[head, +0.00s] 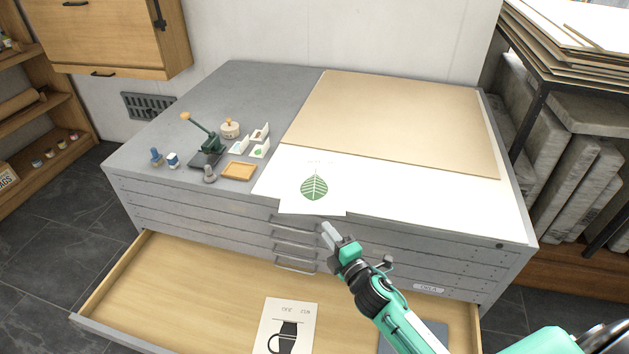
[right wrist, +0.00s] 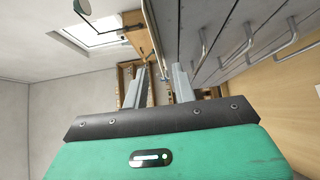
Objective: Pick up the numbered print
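A white print with a green leaf (head: 314,186) lies on top of the grey flat-file cabinet (head: 265,82), at its front edge. It lies partly on a larger white sheet (head: 420,196), and its near edge seems to jut past the cabinet's edge. I cannot read any number on it. Another print (head: 286,329), with a dark picture, lies in the open drawer. My right gripper (head: 328,236) is just in front of the cabinet, below and right of the leaf print, apart from it. In the right wrist view its fingers (right wrist: 163,80) stand apart with nothing between them. My left gripper is not in view.
The open drawer (head: 190,285) juts out below my right gripper. Drawer handles (head: 295,266) stick out of the cabinet front. A tan board (head: 400,112) covers the back right of the top. A green hand press (head: 206,145), stamps and a small wooden tray (head: 239,171) stand at left.

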